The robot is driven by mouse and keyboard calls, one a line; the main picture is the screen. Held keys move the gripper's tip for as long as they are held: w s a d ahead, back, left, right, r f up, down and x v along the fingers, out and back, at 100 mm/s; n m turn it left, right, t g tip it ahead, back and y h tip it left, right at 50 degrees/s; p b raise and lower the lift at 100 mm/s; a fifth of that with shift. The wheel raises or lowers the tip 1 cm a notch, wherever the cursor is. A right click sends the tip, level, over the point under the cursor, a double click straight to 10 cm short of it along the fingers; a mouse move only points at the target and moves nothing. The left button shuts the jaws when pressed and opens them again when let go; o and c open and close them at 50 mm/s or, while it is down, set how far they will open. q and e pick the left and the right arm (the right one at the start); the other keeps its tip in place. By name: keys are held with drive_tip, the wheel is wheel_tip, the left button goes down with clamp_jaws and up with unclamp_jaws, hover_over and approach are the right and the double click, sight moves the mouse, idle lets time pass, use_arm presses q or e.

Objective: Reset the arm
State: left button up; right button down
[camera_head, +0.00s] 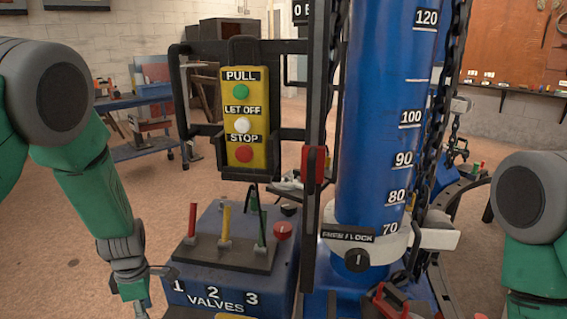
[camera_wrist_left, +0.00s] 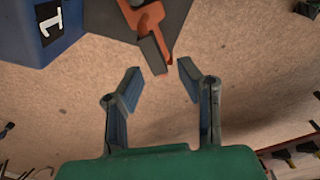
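A blue column (camera_head: 385,120) with a scale marked 70 to 120 stands right of centre in the head view. A pale collar (camera_head: 398,245) with short arms sits around it near the 70 mark. A dial labelled FREE / LOCK (camera_head: 357,260) is on its front. My left gripper (camera_head: 152,290) is left of the blue valve box (camera_head: 200,290), low in the head view. In the left wrist view (camera_wrist_left: 160,82) its fingers are apart and empty, just below an orange part with a grey block (camera_wrist_left: 150,35). My right arm shows at the right edge; its gripper is out of view.
A yellow pendant (camera_head: 245,120) with PULL, LET OFF and STOP buttons hangs left of the column. Red, yellow and green levers (camera_head: 226,227) and a red knob (camera_head: 283,230) stand on the valve box. Chains flank the column. Open floor (camera_head: 90,260) lies at left.

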use_arm(q)
drive_tip(key=s+d+f+m+y+p, duration=0.1)
drive_tip(key=s+f+m, duration=0.35)
drive_tip(key=s, duration=0.25)
drive_tip(key=s+d+f+m, duration=0.1)
drive_tip(key=s+f+m, duration=0.2)
drive_tip(key=s+m, duration=0.3)
drive_tip(key=s+d+m, duration=0.2)
drive_tip(key=s+m, duration=0.4)
drive_tip(key=s, duration=0.1)
drive_tip(key=s+d+m+h, duration=0.1)
drive_tip(key=s+d+m, duration=0.2)
drive_tip(key=s+m, duration=0.4)
drive_tip(key=shift+s+d+t+p, duration=0.3)
drive_tip(key=shift+s+p, duration=0.15)
drive_tip(key=shift+w, duration=0.1)
